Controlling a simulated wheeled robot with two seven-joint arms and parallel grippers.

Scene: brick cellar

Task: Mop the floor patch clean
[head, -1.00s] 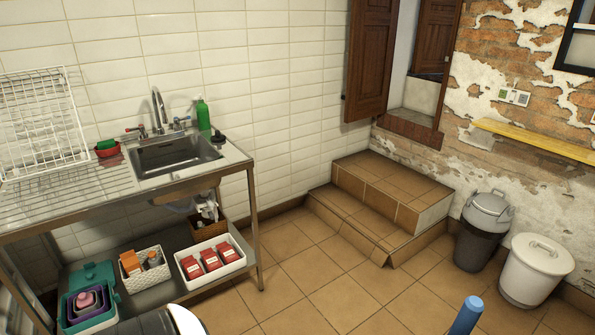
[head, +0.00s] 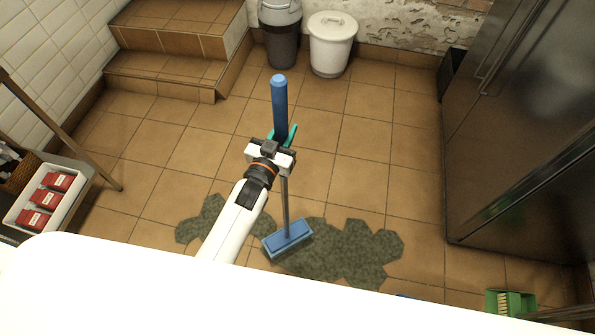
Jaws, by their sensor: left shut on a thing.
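My left gripper (head: 283,137) is shut on the blue handle of a mop (head: 279,104). The mop stands nearly upright, with a grey shaft and a blue rectangular head (head: 287,240). The head is down at the dirty floor patch (head: 345,252), over its left-middle part. The patch is dark grey-green with a jagged outline and spreads to both sides of the head. My white left arm hides part of it. My right gripper is not in view.
A grey bin (head: 281,40) and a white lidded bin (head: 332,45) stand at the back wall. Tiled steps (head: 170,75) are at the back left. A dark fridge-like cabinet (head: 510,150) stands at right. A green dustpan (head: 509,303) lies at lower right. Tiles behind the patch are clear.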

